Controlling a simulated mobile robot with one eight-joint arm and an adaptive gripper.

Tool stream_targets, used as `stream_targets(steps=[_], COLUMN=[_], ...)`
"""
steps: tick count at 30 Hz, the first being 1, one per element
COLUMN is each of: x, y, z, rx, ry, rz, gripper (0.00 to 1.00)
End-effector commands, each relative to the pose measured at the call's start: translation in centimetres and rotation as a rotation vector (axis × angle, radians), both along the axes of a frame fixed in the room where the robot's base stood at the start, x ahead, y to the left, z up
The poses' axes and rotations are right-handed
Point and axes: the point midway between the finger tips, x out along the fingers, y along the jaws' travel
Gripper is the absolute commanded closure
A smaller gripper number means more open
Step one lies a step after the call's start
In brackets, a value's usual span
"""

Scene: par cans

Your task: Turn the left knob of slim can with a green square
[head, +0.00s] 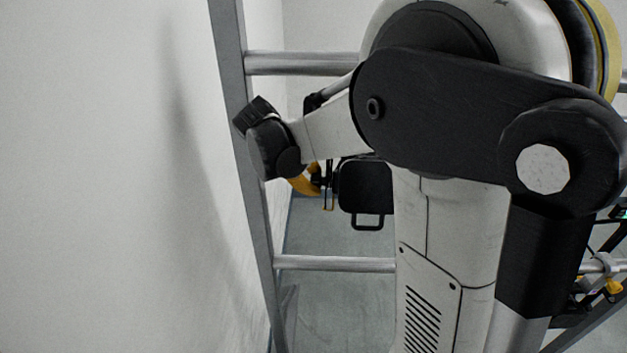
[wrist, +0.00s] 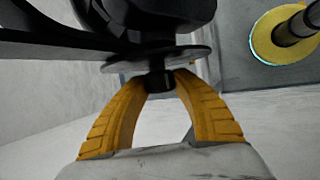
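In the wrist view, a small black knob (wrist: 158,82) sticks out beneath a dark round plate on a black can (wrist: 150,18). My gripper's two yellow fingers (wrist: 161,77) are closed in on the knob from both sides, and their tips appear to touch it. In the head view, the black can (head: 366,188) hangs by the metal frame, partly behind my arm. A yellow finger of my gripper (head: 308,180) shows just left of it. I see no green square on this can, and cannot tell from the frames which knob this is.
A grey metal ladder-like frame with an upright (head: 232,70) and rungs (head: 335,263) stands close to the white wall (head: 100,180). My arm hides much of the head view. Another fixture with a small green light (head: 622,213) shows at the right edge.

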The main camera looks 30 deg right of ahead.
Motion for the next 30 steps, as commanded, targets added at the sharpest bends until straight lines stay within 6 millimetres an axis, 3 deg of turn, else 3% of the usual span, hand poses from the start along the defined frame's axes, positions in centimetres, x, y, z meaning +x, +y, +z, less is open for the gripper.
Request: stream_targets(steps=[14, 30], x=[-0.09, -0.21], y=[0.11, 0.21], z=[-0.31, -0.92], rx=[-0.037, -0.291], ry=[-0.055, -0.426], rz=[0.001, 0.001], gripper=[0.98, 0.98])
